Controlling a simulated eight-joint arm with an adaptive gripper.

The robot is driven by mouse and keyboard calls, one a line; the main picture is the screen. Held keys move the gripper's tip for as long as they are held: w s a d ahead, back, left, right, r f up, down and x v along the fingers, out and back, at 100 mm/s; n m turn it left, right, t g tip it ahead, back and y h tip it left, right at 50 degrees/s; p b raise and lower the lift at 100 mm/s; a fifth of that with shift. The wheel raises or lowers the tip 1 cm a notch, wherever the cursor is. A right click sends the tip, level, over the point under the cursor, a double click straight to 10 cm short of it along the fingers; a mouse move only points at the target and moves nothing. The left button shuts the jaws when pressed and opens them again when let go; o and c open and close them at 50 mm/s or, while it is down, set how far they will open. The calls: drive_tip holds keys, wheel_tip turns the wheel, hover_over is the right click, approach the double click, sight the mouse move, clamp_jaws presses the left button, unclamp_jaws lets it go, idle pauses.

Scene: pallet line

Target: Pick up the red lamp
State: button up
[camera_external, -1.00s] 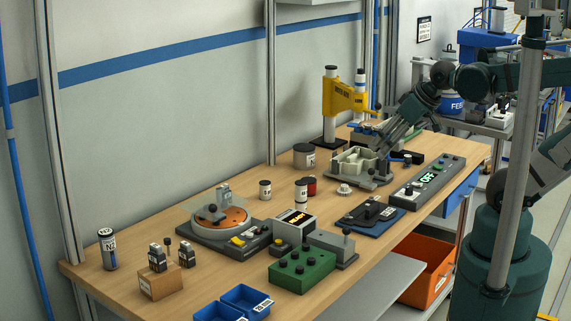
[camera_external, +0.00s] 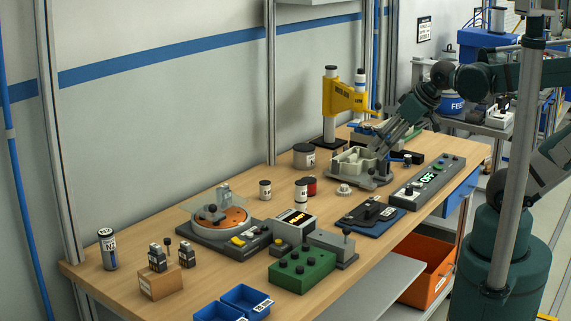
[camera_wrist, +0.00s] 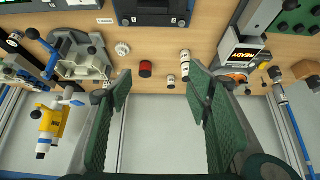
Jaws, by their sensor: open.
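The red lamp looks to be a short red cylinder with a dark end (camera_wrist: 146,68), standing on the wooden bench in the wrist view. In the external view its red side (camera_external: 311,187) shows partly behind a white, dark-capped cylinder (camera_external: 301,197). My gripper (camera_wrist: 158,72) is open and empty in the wrist view. The lamp appears between its fingers in the picture, beyond the tips and nearer the left one. In the external view my gripper (camera_external: 376,146) is above the grey fixture, right of the lamp and apart from it.
The white cylinder (camera_wrist: 185,66) stands close to the lamp. A grey fixture (camera_external: 350,164) and yellow press (camera_external: 343,97) are further along the bench. A round grey can (camera_external: 304,156), turntable (camera_external: 186,232) and display box (camera_external: 296,222) are nearby. A small white disc (camera_external: 343,190) lies right of the lamp.

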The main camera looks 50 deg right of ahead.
drive_tip(key=m+g+p, duration=0.7)
drive_tip(key=m+p, duration=0.2)
drive_tip(key=m, duration=0.9)
hover_over(308, 179)
drive_tip(key=f, duration=1.5)
drive_tip(key=shift+s+a, duration=0.1)
drive_tip(key=shift+s, duration=0.1)
drive_tip(key=shift+w+f, duration=0.2)
drive_tip(key=shift+f, duration=0.3)
